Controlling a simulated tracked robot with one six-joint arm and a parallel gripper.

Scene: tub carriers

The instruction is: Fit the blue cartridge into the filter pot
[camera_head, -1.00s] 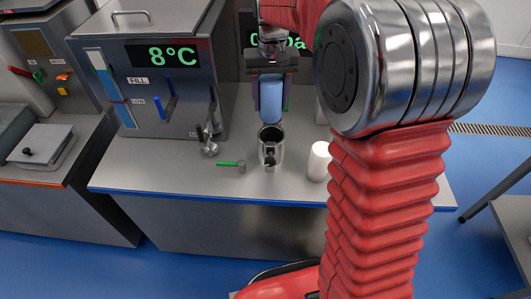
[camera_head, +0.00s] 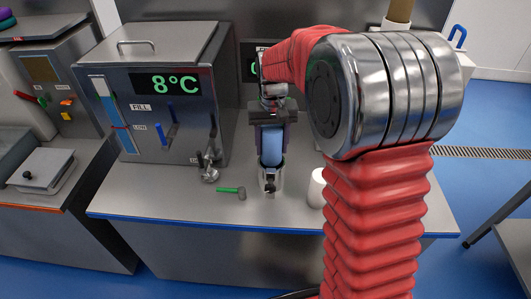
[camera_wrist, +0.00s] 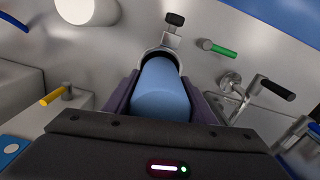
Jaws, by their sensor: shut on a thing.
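The blue cartridge (camera_head: 272,148) is upright between the jaws of my gripper (camera_head: 271,157), which is shut on it. Its lower end is at the mouth of the metal filter pot (camera_head: 271,184), which stands on the steel bench. In the wrist view the far end of the cartridge (camera_wrist: 160,92) lines up with the pot's rim (camera_wrist: 158,50), which curves around it. The cartridge's lower end is hidden, so I cannot tell whether it is inside the rim or just above it. The pot has a dark-knobbed clamp on its near side.
A white cylinder (camera_head: 316,188) stands right of the pot. A green-handled valve (camera_head: 230,190) is close on the left. The steel tank (camera_head: 150,90) with levers and an 8°C display stands behind left. The bench's front edge (camera_head: 200,223) is blue and its front left is clear.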

